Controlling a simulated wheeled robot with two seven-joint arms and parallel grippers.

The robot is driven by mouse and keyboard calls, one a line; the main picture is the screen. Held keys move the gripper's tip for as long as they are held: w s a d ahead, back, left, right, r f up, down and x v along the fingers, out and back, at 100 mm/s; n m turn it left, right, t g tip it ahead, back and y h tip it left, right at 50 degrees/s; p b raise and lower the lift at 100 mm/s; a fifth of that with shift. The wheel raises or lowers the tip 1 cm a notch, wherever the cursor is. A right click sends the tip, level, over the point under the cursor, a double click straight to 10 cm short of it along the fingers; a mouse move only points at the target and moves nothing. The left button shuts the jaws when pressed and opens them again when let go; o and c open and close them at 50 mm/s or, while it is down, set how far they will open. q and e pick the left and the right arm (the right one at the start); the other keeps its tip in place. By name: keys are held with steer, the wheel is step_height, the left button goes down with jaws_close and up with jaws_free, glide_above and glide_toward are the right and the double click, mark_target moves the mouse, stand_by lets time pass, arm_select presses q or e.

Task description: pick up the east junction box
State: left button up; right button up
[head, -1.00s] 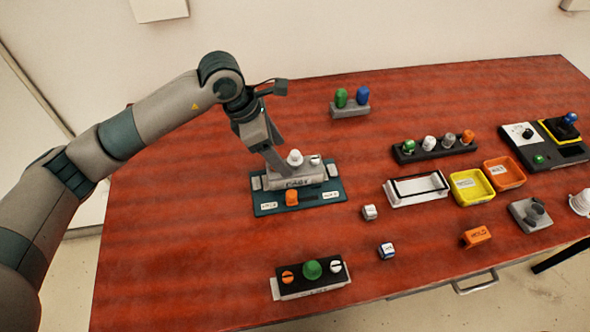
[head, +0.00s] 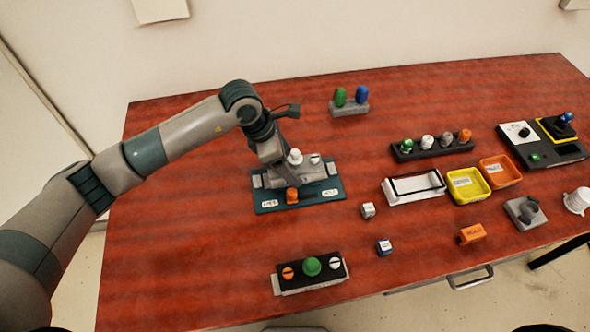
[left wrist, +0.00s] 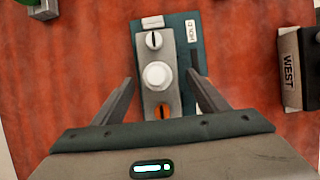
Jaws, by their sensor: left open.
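The east junction box (head: 312,174) is light grey with a white dome button and a slotted white knob. It sits on a teal base plate (head: 335,191) toward the back left of the table. In the left wrist view the box (left wrist: 158,98) also shows an orange slotted knob at its near end. My left gripper (head: 276,168) reaches down over the box, covering its left part in the head view. In the left wrist view the left gripper (left wrist: 160,88) is open, with one finger on each side of the box and gaps visible. My right gripper is not in view.
The black west box (head: 293,281) with a green dome stands in front. Small blocks (head: 368,210) (head: 385,247) lie to the right. A two-lamp block (head: 350,106) stands behind. A white tray (head: 413,198) and yellow bin (head: 467,196) are farther right. The left table is clear.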

arm_select(q)
steer(key=shift+x, duration=1.2)
steer(key=c, duration=1.3)
